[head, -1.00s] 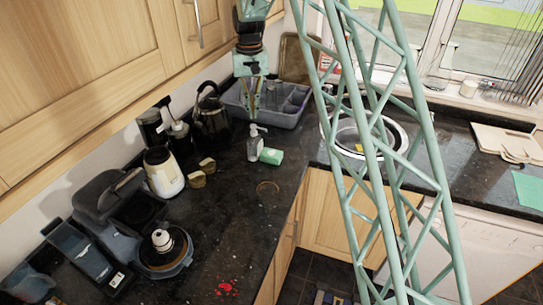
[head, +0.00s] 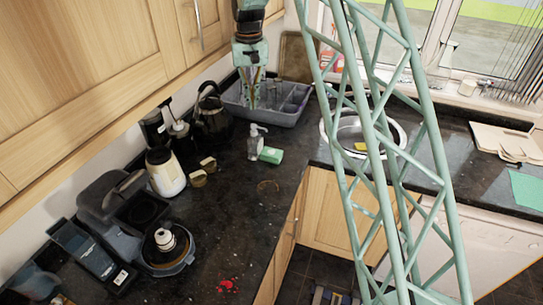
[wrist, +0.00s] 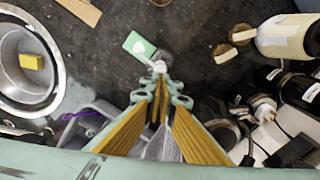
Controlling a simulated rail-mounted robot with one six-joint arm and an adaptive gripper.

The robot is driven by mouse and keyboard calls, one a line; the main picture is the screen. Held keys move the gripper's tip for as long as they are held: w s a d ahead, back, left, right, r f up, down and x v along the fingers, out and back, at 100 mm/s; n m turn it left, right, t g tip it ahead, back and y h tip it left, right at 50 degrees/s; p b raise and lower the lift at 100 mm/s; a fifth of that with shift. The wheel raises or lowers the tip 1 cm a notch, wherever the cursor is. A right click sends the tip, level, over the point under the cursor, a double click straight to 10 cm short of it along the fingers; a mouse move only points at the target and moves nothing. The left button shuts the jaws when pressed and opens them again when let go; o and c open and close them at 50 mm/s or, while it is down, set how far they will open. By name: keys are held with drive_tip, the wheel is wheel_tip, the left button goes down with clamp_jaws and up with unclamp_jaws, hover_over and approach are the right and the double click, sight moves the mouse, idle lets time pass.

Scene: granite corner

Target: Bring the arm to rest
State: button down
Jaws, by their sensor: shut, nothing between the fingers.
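My gripper (head: 251,98) hangs pointing down in the head view, above the worktop between the black kettle and the grey dish rack. Its fingers are together with nothing between them. In the wrist view the gripper (wrist: 160,85) points down toward the worktop, near the soap bottle (wrist: 160,62) in the picture. The soap bottle also stands on the counter in the head view (head: 255,146), in front of the gripper and below it in the picture.
The grey dish rack (head: 290,113) lies behind the gripper. The black kettle (head: 211,115) stands at left. The sink (head: 350,133) with a yellow sponge is at right, past my lattice column. Wooden cupboards (head: 90,70) overhang the left. The counter's front middle is mostly clear.

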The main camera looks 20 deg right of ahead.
idle(0.3)
drive_tip(key=s+r+t+b, duration=0.1)
drive_tip(key=s+r+b, duration=0.1)
drive_tip(key=s+r, duration=0.6)
drive_tip(key=s+r+b, duration=0.2)
drive_tip(key=s+r, duration=0.2)
drive_tip(key=s, duration=0.8)
drive_tip(key=s+r+t+b, duration=0.1)
drive_tip(key=s+r+b, duration=0.1)
drive_tip(key=s+r, duration=0.65)
drive_tip(key=s+f+t+b, duration=0.1)
drive_tip(key=s+f, duration=0.3)
drive_tip(key=s, duration=1.3)
drive_tip(key=s+f+n+t+b, duration=0.1)
drive_tip(key=s+f+b, duration=0.3)
drive_tip(key=s, duration=1.3)
drive_tip(key=shift+s+f+n, duration=0.15)
drive_tip(key=shift+f+n, duration=0.15)
drive_tip(key=shift+f, duration=0.15)
drive_tip(key=c, duration=3.4)
unclamp_jaws()
